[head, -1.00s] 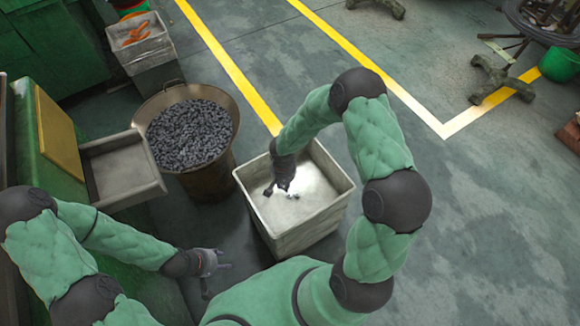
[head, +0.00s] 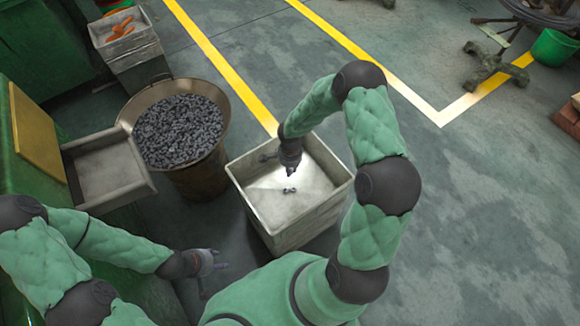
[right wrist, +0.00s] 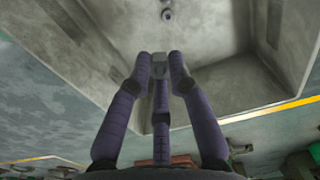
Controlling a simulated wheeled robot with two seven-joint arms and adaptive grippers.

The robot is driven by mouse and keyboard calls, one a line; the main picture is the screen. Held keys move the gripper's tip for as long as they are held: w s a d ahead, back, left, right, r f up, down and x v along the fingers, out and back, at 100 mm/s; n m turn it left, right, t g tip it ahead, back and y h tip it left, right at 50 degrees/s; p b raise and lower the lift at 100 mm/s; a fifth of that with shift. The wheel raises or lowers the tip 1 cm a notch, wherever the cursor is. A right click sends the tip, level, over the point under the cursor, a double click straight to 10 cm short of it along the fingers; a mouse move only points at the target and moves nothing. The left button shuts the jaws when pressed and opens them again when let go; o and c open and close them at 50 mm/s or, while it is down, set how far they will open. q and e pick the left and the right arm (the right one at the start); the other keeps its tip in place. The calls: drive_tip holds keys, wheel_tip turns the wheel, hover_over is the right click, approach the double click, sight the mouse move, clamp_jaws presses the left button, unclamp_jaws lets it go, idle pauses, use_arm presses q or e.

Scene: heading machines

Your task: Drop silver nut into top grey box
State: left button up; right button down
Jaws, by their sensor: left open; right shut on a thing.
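My right gripper (head: 290,172) is over the inside of a pale grey box (head: 240,190) on the floor. In the right wrist view its fingers (right wrist: 159,72) are closed around a small grey metal piece, the silver nut (right wrist: 159,62), mostly hidden between them. Small silver pieces (head: 289,190) lie on the box floor below the gripper; one also shows in the right wrist view (right wrist: 167,14). My left gripper (head: 212,262) is open and empty at the lower left, away from the box.
A round bin (head: 125,112) full of dark metal pieces stands left of the box. A grey tray (head: 104,166) juts from the green machine. A smaller box (head: 128,47) with orange items is at the back left. Open floor lies to the right.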

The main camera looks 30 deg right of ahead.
drive_tip(key=shift+f+b, duration=0.55)
drive_tip(key=shift+f, duration=0.8)
drive_tip(key=c, duration=1.1)
unclamp_jaws()
wheel_tip(320, 180, up, 12)
